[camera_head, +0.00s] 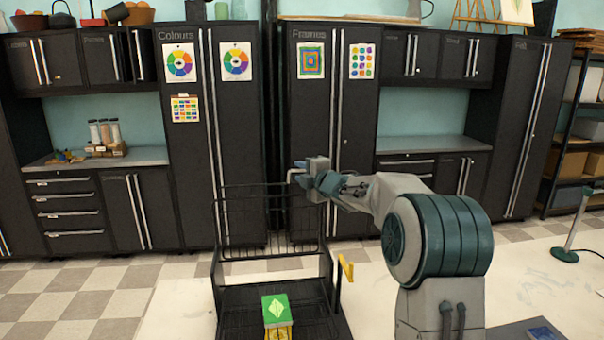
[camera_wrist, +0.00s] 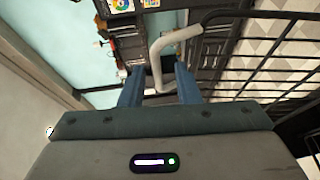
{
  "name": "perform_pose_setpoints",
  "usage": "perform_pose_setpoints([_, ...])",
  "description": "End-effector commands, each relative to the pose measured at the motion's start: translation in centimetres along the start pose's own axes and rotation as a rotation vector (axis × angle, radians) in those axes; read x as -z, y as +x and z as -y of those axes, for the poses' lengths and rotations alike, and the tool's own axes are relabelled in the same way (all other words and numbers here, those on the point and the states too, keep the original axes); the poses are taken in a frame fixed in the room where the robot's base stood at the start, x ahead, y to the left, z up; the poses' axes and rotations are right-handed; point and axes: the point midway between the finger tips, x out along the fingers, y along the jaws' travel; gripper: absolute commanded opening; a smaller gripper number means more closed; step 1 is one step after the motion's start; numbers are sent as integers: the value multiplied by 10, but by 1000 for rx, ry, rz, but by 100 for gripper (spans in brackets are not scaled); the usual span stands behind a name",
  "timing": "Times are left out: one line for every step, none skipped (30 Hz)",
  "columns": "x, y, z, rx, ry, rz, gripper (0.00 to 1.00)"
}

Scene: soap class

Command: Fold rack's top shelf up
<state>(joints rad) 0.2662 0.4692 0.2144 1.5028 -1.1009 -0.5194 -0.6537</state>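The black wire rack (camera_head: 329,262) stands low in front of me in the head view. A wire panel with an upright back shows at its upper part; I cannot tell the top shelf's exact angle. In the wrist view black shelf bars (camera_wrist: 262,74) fill the right side. A pale bent handle (camera_wrist: 157,62) joins them and reaches down between my fingers. My gripper (camera_head: 315,180) is at the rack's upper right. In the wrist view its two blue fingers (camera_wrist: 159,88) are apart, one each side of the handle's end, with gaps visible. The gripper's contact is hidden in the head view.
A green box (camera_head: 277,308) lies on the rack's lower shelf. A yellow bracket (camera_head: 345,269) sticks out at the rack's right side. Dark cabinets (camera_head: 190,160) line the wall behind. A post with a green base (camera_head: 565,254) stands at the right. Checkered floor is open at left.

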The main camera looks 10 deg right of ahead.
Motion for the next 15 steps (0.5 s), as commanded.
perform_pose_setpoints([-1,0,0,0,0,2,29])
perform_pose_setpoints([-1,0,0,0,0,2,29])
perform_pose_setpoints([-1,-1,0,-1,0,2,29])
perform_pose_setpoints([-1,-1,0,-1,1,2,29])
perform_pose_setpoints([-1,-2,0,-1,0,3,29])
perform_pose_setpoints([-2,-3,0,-1,0,3,29])
perform_pose_setpoints([-2,-4,-1,-2,0,3,29])
perform_pose_setpoints([-1,-7,-1,-2,-1,3,29])
perform_pose_setpoints([-1,-10,0,-2,-1,3,29])
perform_pose_setpoints([-2,-14,1,-2,-1,3,29])
perform_pose_setpoints([-2,-18,0,-2,-1,4,29])
perform_pose_setpoints([-2,-24,1,-3,-1,4,29])
perform_pose_setpoints([-2,-29,2,-2,0,5,29])
perform_pose_setpoints([-1,-34,1,-2,-1,5,29])
perform_pose_setpoints([-1,-41,2,-2,-2,4,29])
